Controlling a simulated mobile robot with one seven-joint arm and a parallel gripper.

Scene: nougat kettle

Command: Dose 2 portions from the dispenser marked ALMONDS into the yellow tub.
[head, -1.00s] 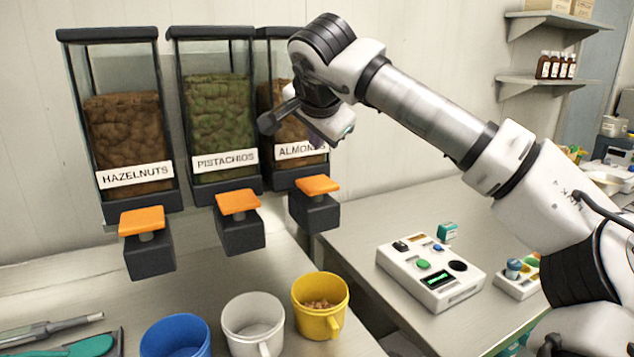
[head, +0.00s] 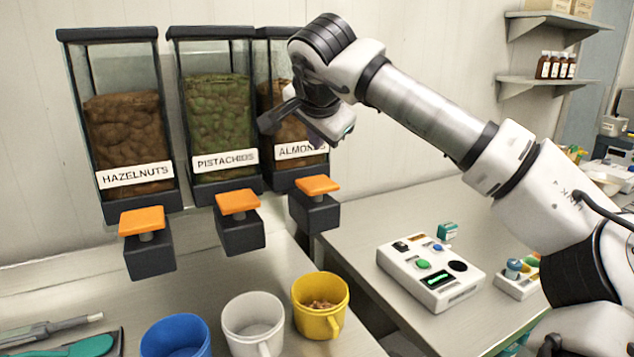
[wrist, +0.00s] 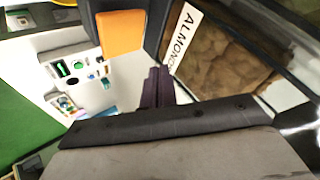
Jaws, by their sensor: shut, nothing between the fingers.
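The ALMONDS dispenser (head: 283,97) is a clear bin of brown nuts on the wall, right of two others, partly hidden behind my arm. Its orange push-pad (head: 317,185) sits on a dark block below the bin; the pad also shows in the wrist view (wrist: 121,33). The yellow tub (head: 322,322) stands on the bench below that block, with some brown pieces inside. My gripper (head: 318,138) is shut and empty in front of the ALMONDS label, above the pad and apart from it. Its purple fingers (wrist: 157,88) are together in the wrist view.
The HAZELNUTS (head: 128,130) and PISTACHIOS (head: 220,115) dispensers hang to the left, with their own orange pads. A white tub (head: 253,325) and a blue tub (head: 176,338) stand left of the yellow one. A white device with buttons (head: 432,272) is on the right bench.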

